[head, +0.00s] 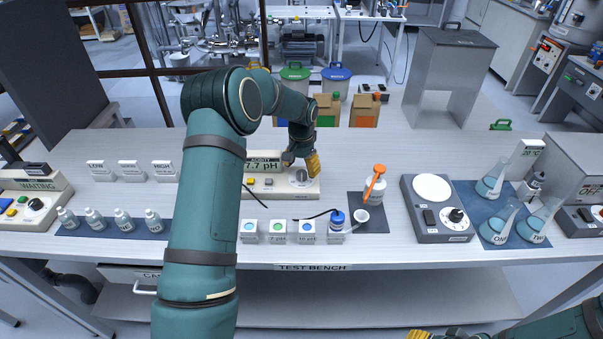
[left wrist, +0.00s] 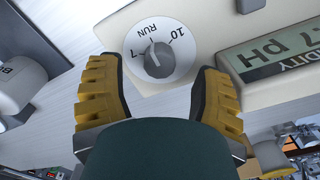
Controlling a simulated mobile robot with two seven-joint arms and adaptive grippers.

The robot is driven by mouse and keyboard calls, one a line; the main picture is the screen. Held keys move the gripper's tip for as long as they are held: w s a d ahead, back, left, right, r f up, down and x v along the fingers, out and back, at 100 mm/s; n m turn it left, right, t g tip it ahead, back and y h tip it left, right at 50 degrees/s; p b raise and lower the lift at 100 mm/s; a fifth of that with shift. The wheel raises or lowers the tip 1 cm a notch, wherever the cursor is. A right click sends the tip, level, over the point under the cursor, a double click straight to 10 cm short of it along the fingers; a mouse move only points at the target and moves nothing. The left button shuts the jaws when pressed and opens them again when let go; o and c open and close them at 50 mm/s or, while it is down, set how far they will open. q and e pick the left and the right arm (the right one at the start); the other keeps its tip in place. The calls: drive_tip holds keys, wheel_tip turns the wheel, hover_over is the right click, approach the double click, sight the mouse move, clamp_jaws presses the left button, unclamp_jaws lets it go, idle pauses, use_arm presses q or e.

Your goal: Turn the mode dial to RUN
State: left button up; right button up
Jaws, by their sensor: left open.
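The mode dial (left wrist: 158,60) is a dark grey knob on a round white plate marked 7, RUN and 10, in the left wrist view. Its pale pointer line points roughly toward RUN; I cannot tell whether it lines up exactly. The dial sits on the cream meter (head: 278,188), whose display (head: 263,165) reads 7.7 pH. My left gripper (left wrist: 160,98) is open, its yellow-backed fingers on either side of the dial's near edge, with nothing between them. In the head view the left gripper (head: 308,166) partly covers the dial area. Only a yellow tip of my right gripper (head: 418,334) shows.
Orange-fronted boxes (head: 365,110) stand behind.

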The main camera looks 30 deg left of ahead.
sight(301, 173)
use_arm(q)
wheel_tip(301, 173, up, 9)
idle(0.3)
drive_tip(key=shift+s+f, duration=0.1)
drive_tip(key=shift+s, duration=0.05)
idle(0.4)
